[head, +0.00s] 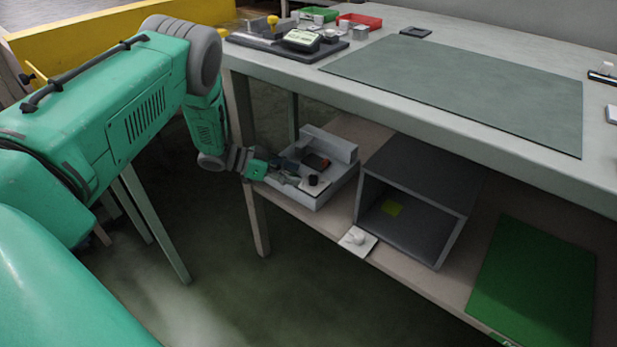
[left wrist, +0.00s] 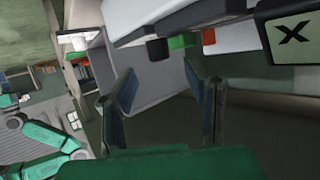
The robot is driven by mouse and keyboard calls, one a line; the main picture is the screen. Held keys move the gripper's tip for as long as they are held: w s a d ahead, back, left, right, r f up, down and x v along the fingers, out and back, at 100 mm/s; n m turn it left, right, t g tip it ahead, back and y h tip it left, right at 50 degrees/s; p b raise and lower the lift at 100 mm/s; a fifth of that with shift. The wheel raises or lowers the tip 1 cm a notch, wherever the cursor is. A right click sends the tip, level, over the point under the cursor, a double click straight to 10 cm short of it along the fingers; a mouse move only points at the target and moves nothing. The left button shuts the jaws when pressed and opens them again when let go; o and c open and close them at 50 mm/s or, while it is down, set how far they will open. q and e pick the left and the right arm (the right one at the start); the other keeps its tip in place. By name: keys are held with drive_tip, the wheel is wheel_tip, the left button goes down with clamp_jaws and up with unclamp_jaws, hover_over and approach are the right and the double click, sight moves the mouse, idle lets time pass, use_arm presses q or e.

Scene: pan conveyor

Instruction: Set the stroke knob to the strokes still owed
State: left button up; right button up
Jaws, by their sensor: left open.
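On the lower shelf, a black round knob (head: 313,180) stands on a white plate at the front of a grey box-like unit (head: 340,150). A white knob (head: 356,237) sits on another white plate at the shelf's front edge. I cannot tell from markings which is the stroke knob. My left gripper (head: 288,178) is just left of the black knob, apparently not around it. In the left wrist view the left gripper (left wrist: 168,78) is open and empty, with a black cylinder (left wrist: 157,50), likely the black knob, beyond its fingers. My right gripper is out of view.
A dark open-fronted box (head: 410,262) with a yellow patch inside stands right of the unit. A green panel (head: 535,280) lies further right. The tabletop (head: 480,110) overhangs the shelf. A screen marked X (left wrist: 291,38) is close in the left wrist view.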

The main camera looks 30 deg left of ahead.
sight(314, 179)
use_arm(q)
drive_tip(key=v, duration=0.6)
drive_tip(key=shift+a, duration=0.15)
drive_tip(key=shift+f, duration=0.1)
